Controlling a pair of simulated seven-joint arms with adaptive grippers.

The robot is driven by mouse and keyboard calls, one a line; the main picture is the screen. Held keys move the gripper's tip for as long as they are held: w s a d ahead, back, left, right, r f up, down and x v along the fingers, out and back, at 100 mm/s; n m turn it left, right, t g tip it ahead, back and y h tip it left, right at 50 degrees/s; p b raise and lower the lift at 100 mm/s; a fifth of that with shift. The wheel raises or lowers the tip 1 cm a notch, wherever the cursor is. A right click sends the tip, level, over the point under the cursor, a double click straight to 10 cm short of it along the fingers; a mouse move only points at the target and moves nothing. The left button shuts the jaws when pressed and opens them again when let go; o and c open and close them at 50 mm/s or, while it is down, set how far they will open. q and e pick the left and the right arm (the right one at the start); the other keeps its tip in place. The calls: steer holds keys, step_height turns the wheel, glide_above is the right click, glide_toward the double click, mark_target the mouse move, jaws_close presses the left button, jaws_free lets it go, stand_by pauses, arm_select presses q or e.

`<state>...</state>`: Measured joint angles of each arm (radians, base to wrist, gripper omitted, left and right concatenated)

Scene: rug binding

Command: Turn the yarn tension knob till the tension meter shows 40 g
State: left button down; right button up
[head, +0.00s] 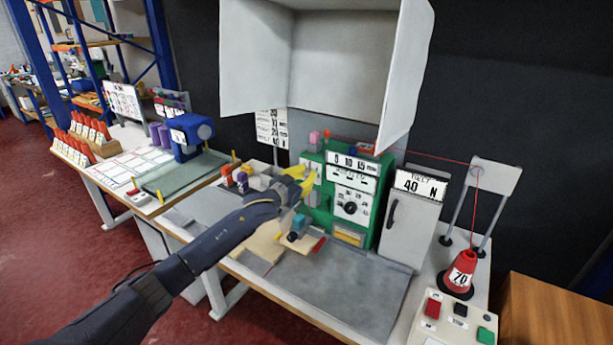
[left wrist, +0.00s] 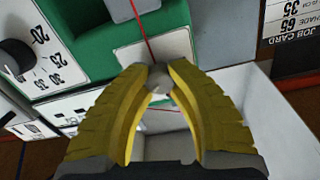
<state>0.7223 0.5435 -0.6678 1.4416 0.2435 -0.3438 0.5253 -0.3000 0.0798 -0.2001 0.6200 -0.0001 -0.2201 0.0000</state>
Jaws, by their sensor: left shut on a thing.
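The green machine (head: 325,216) stands on the bench, with a black dial knob (head: 350,208) on a numbered white plate. A black knob also shows in the left wrist view (left wrist: 14,58), beside marks from 20 to 35. My left gripper (head: 307,181) is at the machine's left front. In the left wrist view its yellow fingers (left wrist: 158,80) are shut on a small grey round piece (left wrist: 158,84) before a white plate (left wrist: 158,52). I cannot tell whether this is the tension knob. A tension meter reading in grams is not legible. My right gripper is not in view.
A white box with a "40 N" sign (head: 420,185) stands right of the machine. Red yarn (head: 430,155) runs to a post and a red cone (head: 460,272). A button panel (head: 455,320) is at the right front. A grey mat (head: 345,295) lies clear in front.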

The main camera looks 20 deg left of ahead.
arm_select(q)
steer(key=m, duration=0.5)
steer(key=shift+r+y, duration=0.3)
steer(key=shift+m, duration=2.2)
steer(key=shift+d, duration=0.1)
steer(key=c, duration=1.1)
jaws_free()
steer(key=shift+f, duration=0.15)
steer(key=shift+f, duration=0.1)
steer(key=shift+s, duration=0.25)
steer(key=v, duration=1.1)
steer(key=shift+s, duration=0.25)
